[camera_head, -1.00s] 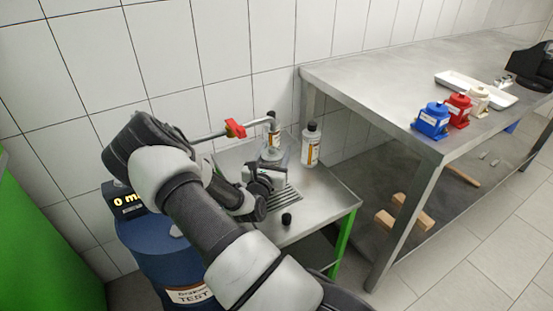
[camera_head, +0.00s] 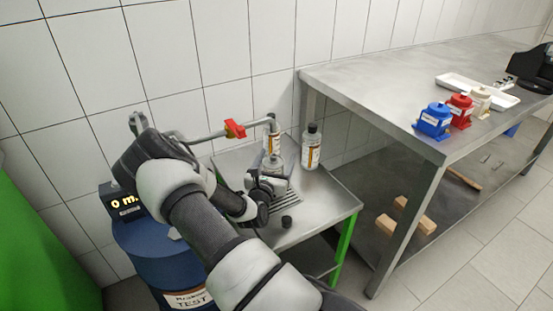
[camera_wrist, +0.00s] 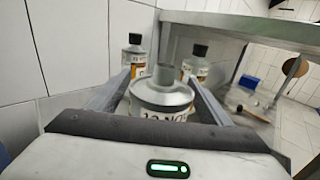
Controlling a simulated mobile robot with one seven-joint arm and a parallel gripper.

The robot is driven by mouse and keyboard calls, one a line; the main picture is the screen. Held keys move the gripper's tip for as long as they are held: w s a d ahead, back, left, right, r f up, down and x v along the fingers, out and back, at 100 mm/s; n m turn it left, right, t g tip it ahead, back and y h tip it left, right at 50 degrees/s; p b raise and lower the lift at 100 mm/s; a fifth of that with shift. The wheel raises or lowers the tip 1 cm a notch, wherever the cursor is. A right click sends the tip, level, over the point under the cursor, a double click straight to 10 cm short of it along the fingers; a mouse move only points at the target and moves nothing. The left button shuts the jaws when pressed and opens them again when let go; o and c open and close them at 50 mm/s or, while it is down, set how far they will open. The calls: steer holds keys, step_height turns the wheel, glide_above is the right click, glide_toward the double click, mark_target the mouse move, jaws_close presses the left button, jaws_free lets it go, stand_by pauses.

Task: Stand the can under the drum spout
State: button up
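The can is a small grey metal can with a bare, open neck and a label. It stands between the fingers of my gripper in the wrist view (camera_wrist: 162,97), and its top shows behind my gripper (camera_head: 268,184) in the head view (camera_head: 272,161). One finger lies on each side of the can; whether both press on it I cannot tell. The drum spout is a grey pipe (camera_head: 205,136) with a red valve handle (camera_head: 235,129), reaching from the blue drum (camera_head: 165,255) to above the small steel table (camera_head: 320,200). My gripper hides the can's base.
A black-capped bottle (camera_head: 311,147) stands right of the can; another (camera_wrist: 132,55) stands behind it. A loose black cap (camera_head: 287,222) lies near the table's front. A drain grate (camera_head: 285,200) is partly covered by my gripper. A large steel bench (camera_head: 380,85) stands at right.

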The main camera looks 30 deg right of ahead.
steer(key=shift+r, duration=0.1)
steer(key=shift+s+a+r, duration=0.1)
steer(key=shift+a, duration=0.05)
steer(key=p+v, duration=0.3)
steer(key=v, duration=0.8)
steer(key=s+d+r+m+g+h, duration=0.3)
steer(key=s+r+m+g, duration=0.55)
steer(key=r+m, duration=0.3)
steer(key=s+a+r+m+g+y, duration=0.3)
steer(key=s+r+m+g+y, duration=0.15)
steer(key=s+m, duration=0.35)
steer(key=s+a+r+m+t+y, duration=0.3)
steer(key=a+r+y, duration=0.3)
steer(key=a, duration=0.4)
steer(key=s+a+r+m+t+y, duration=0.3)
steer(key=a+r+m+y, duration=0.1)
steer(key=a, duration=0.7)
steer(key=shift+s+a+r+t+y, duration=0.3)
steer(key=shift+s+r+y, duration=0.1)
steer(key=shift+r+y, duration=0.55)
